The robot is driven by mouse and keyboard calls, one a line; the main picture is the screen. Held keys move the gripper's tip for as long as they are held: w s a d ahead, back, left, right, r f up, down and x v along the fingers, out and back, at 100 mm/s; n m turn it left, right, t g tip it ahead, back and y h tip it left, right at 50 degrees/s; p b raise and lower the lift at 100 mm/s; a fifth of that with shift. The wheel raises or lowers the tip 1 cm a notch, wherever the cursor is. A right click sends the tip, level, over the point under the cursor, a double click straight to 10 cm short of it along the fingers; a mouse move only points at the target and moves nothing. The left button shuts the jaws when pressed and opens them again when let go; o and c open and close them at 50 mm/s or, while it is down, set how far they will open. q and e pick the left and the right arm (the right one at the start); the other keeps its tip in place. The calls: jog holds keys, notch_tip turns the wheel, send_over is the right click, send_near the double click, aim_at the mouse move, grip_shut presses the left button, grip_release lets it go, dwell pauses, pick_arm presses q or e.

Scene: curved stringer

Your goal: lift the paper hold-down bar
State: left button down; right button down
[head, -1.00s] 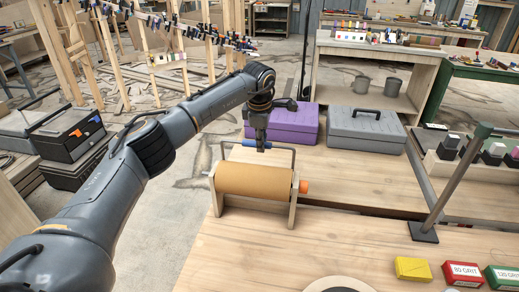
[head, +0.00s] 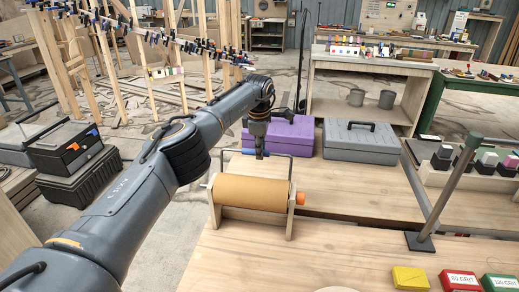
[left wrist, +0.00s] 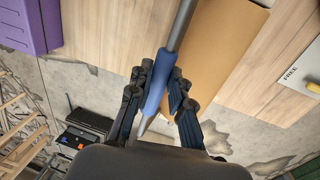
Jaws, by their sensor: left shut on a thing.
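The paper roll (head: 250,192) is brown and sits in a wooden stand with an orange knob at its right end. The hold-down bar (head: 291,168) is a thin grey frame standing above and behind the roll, with a blue grip sleeve along its top. My left gripper (head: 261,154) reaches down from above onto that sleeve. In the left wrist view its fingers (left wrist: 161,80) close on both sides of the blue sleeve (left wrist: 155,92), and the grey rod (left wrist: 183,25) runs on past them. The brown paper (left wrist: 225,45) lies beside the rod. My right gripper is not in view.
A purple case (head: 285,134) and a grey case (head: 360,142) stand behind the roll. A dark upright post (head: 450,195) stands to the right on the bench. A yellow block (head: 410,278) and grit boxes (head: 461,280) lie at the front right. Bare bench lies right of the roll.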

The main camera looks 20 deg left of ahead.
pick_arm(q)
jog(key=shift+w+a+r+t, duration=0.25)
jog(key=shift+w+r+t, duration=0.05)
jog(key=shift+w+r, duration=0.15)
jog(key=c, duration=1.6)
grip_release()
jog(key=o, duration=0.3)
jog(key=shift+w+f, duration=0.15)
jog(key=shift+w, duration=0.05)
jog(key=shift+o, duration=0.5)
jog(key=shift+w+a+f, duration=0.1)
jog(key=shift+w+f, duration=0.3)
jog(key=shift+s+r, duration=0.1)
jog(key=shift+s, duration=0.1)
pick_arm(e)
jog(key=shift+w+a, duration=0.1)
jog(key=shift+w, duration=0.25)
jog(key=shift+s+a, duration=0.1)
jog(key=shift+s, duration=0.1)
pick_arm(q)
jog(key=v, duration=1.1)
jog(key=shift+r, duration=0.45)
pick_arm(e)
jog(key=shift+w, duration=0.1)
pick_arm(q)
jog(key=shift+f, duration=0.1)
